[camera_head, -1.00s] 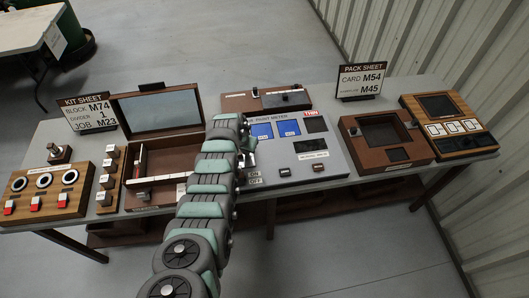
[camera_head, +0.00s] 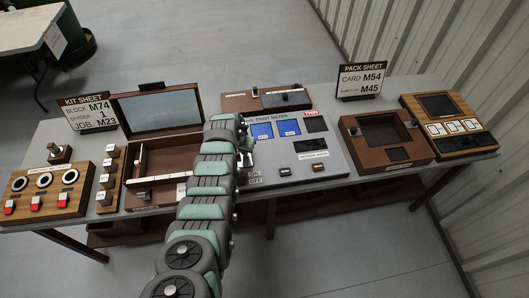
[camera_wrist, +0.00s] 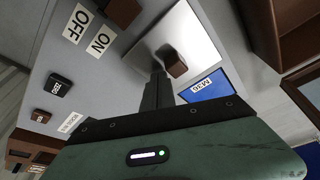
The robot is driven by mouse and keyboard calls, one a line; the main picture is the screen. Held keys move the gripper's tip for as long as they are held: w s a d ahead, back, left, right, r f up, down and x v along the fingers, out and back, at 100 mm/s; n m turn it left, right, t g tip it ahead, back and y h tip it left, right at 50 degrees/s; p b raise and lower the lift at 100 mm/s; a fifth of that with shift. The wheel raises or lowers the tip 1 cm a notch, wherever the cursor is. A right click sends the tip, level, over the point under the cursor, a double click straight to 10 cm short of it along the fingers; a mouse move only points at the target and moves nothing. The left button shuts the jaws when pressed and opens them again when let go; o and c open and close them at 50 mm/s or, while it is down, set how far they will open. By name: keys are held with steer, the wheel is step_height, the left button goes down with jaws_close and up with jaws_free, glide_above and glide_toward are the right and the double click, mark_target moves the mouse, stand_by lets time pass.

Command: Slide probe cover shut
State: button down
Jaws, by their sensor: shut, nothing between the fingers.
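The grey paint meter (camera_head: 330,165) stands mid-table with blue panels and ON and OFF labels. In the wrist view a silvery plate (camera_wrist: 190,35) with a brown knob (camera_wrist: 176,66) lies on the meter's face, beside a blue panel; it looks like the probe cover. My gripper (camera_wrist: 157,92) is shut with its dark fingers close to the knob; I cannot tell whether they touch it. In the head view my gripper (camera_head: 246,143) is at the meter's left side, mostly hidden by my arm, as is the plate.
An open brown case (camera_head: 190,150) stands left of the meter, with a wooden button box (camera_head: 48,192) further left. A brown box (camera_head: 240,101) stands behind the meter. A brown tray unit (camera_head: 360,160) and a wooden console (camera_head: 470,147) stand to the right.

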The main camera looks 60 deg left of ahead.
steer(key=shift+w+r, duration=0.1)
steer(key=shift+w, duration=0.1)
step_height(320, 180, up, 8)
steer(key=p, duration=0.5)
stand_by(0.5)
